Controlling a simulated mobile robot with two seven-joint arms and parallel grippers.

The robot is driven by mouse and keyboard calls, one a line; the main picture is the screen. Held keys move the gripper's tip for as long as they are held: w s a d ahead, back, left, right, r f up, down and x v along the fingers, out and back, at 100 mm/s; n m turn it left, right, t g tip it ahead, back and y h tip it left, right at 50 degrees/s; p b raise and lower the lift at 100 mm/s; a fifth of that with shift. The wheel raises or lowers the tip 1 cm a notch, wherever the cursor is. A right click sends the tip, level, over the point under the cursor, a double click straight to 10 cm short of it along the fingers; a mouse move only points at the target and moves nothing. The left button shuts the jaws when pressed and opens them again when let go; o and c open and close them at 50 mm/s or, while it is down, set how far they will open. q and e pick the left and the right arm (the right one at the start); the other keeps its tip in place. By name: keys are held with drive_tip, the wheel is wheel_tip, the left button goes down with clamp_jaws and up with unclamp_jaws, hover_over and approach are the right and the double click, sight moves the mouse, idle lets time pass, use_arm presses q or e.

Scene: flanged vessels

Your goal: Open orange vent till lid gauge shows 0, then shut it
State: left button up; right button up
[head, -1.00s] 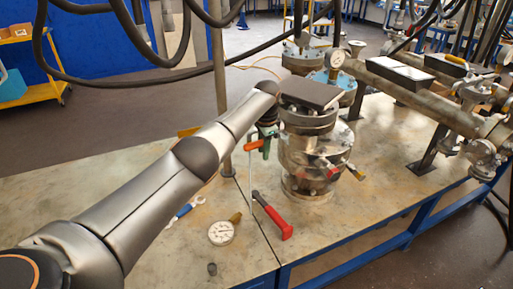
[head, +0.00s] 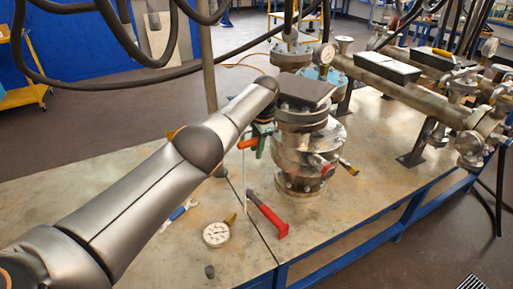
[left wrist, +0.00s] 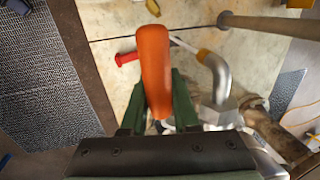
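The flanged steel vessel (head: 308,150) stands on the bench in the head view, with a dark flat plate (head: 305,90) above it. An orange handle (head: 247,143) shows at its left side; it is large in the left wrist view (left wrist: 154,65). My left gripper (head: 260,145) is at this handle. In the left wrist view its green fingers (left wrist: 158,108) lie along both sides of the handle and appear closed on it. A round white-faced gauge (head: 327,55) shows behind the vessel; its reading is too small to tell. My right gripper is out of view.
A loose gauge (head: 216,234), a red-handled tool (head: 268,215) and a blue-handled wrench (head: 180,211) lie on the bench (head: 330,235). An upright pole (head: 208,90) stands left of the vessel. A large pipe (head: 420,98) with valves runs along the right.

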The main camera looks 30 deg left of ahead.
use_arm(q)
drive_tip(key=o, duration=0.5)
drive_tip(key=shift+c, duration=0.2)
drive_tip(key=shift+r, duration=0.1)
drive_tip(key=r+p, duration=0.1)
drive_tip(key=r, duration=0.1)
drive_tip(key=shift+s+d+r+p, duration=0.1)
drive_tip(key=shift+d+r+p, duration=0.1)
drive_tip(key=shift+r+p, duration=0.15)
wheel_tip(320, 180, up, 9)
drive_tip(key=s+d, duration=0.1)
drive_tip(key=shift+d+r+b, duration=0.15)
drive_tip(key=shift+d+b, duration=0.25)
drive_tip(key=shift+b, duration=0.05)
